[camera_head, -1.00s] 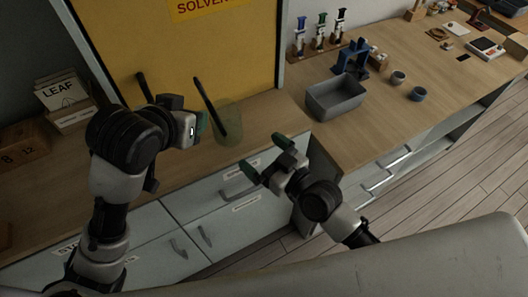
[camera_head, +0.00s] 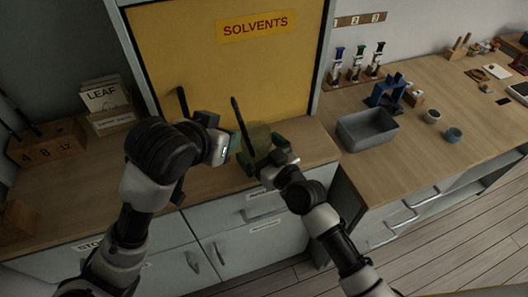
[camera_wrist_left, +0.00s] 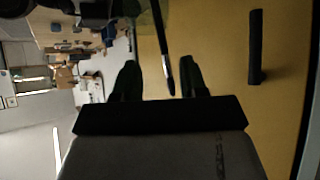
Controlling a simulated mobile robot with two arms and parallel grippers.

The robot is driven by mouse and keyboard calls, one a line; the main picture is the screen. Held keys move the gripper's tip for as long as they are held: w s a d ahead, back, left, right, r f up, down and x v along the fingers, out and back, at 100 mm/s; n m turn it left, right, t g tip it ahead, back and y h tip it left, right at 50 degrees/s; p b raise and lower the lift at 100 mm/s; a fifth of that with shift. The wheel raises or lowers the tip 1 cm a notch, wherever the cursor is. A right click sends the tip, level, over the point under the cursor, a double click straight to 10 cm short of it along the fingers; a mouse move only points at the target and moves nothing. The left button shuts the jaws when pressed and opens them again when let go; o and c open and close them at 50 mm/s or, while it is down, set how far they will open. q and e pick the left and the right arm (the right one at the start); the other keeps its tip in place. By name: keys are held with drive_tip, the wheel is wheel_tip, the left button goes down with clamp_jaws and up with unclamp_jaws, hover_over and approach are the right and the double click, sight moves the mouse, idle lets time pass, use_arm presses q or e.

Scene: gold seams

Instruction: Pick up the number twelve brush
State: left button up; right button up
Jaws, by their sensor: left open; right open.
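In the head view my left gripper (camera_head: 230,146) is just left of the brush, open. My right gripper (camera_head: 262,152) is open and empty in front of the jar, overlapping its lower part.
The yellow solvents cabinet (camera_head: 200,60) has a dark handle (camera_head: 182,102). A grey bin (camera_head: 368,129) and small cups stand on the right counter.

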drive_tip(key=c, duration=1)
use_arm(q)
drive_tip(key=n+g+y, duration=0.4)
drive_tip(key=n, duration=0.4)
approach(232, 97)
drive_tip(key=w, duration=0.1)
drive_tip(key=shift+s+f+x, duration=0.1)
drive_tip(key=shift+s+x, duration=0.05)
drive_tip(key=shift+x, duration=1.9)
drive_tip(key=shift+s+f+x, duration=0.1)
drive_tip(key=shift+s+x, duration=0.05)
drive_tip(key=shift+x, duration=1.85)
drive_tip(key=shift+s+f+x, duration=0.1)
drive_tip(key=shift+s+x, duration=0.1)
drive_tip(key=shift+x, duration=1.85)
